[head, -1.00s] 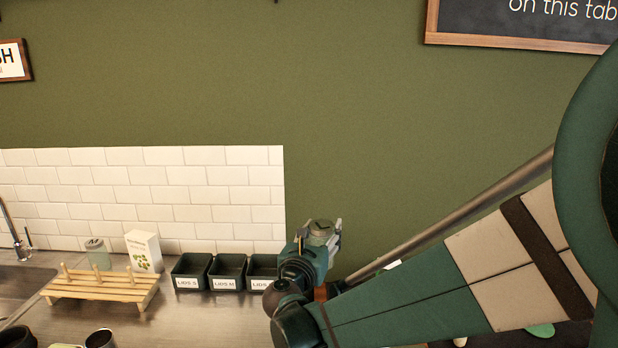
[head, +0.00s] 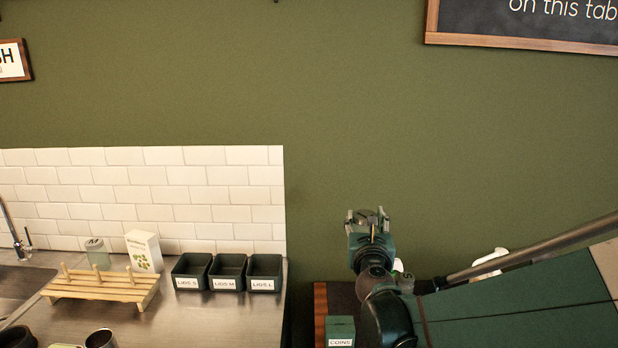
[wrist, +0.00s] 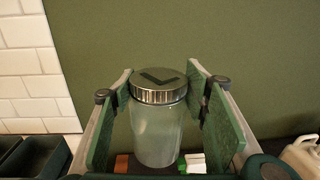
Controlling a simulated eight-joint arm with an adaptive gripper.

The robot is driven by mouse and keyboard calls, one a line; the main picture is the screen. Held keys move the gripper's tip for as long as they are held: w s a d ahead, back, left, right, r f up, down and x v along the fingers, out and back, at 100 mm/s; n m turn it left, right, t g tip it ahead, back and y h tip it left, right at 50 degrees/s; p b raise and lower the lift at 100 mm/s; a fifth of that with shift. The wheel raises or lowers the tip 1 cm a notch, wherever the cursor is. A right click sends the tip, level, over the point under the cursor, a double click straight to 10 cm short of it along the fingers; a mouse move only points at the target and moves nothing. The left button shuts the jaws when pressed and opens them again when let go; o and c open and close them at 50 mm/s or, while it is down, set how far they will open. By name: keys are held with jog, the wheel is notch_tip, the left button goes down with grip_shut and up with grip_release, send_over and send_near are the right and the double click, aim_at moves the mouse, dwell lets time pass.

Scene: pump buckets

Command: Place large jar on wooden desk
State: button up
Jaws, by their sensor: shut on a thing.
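The large jar (wrist: 157,135) is clear, with a silver lid marked "L". It stands upright between the green finger pads of my gripper (wrist: 163,112) in the wrist view. My gripper is shut on the jar. In the head view my gripper (head: 368,218) is raised in front of the green wall, above the desk, with the jar mostly hidden by it. The wooden desk (head: 320,300) shows a reddish-brown edge and a dark top at the lower right, partly hidden by my arm.
A green box labelled "COINS" (head: 340,331) is at the desk's front left. A white-and-green object (wrist: 194,163) and a beige jug (wrist: 303,155) show behind. Lid bins (head: 228,272), a wooden rack (head: 100,287) and a small jar (head: 97,254) are on the metal counter (head: 195,315).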

jog(key=d, duration=0.3)
jog(key=shift+s+r+n+y, duration=0.2)
jog(key=shift+s+n+y, duration=0.1)
jog(key=shift+s+y, duration=0.1)
jog(key=shift+s+d+r+n+y, duration=0.15)
jog(key=shift+s+d+y, duration=0.1)
jog(key=shift+d, duration=0.35)
jog(key=shift+s+d+n+y, duration=0.15)
jog(key=shift+s+d+y, duration=0.1)
jog(key=shift+d, duration=0.3)
jog(key=shift+r, duration=0.15)
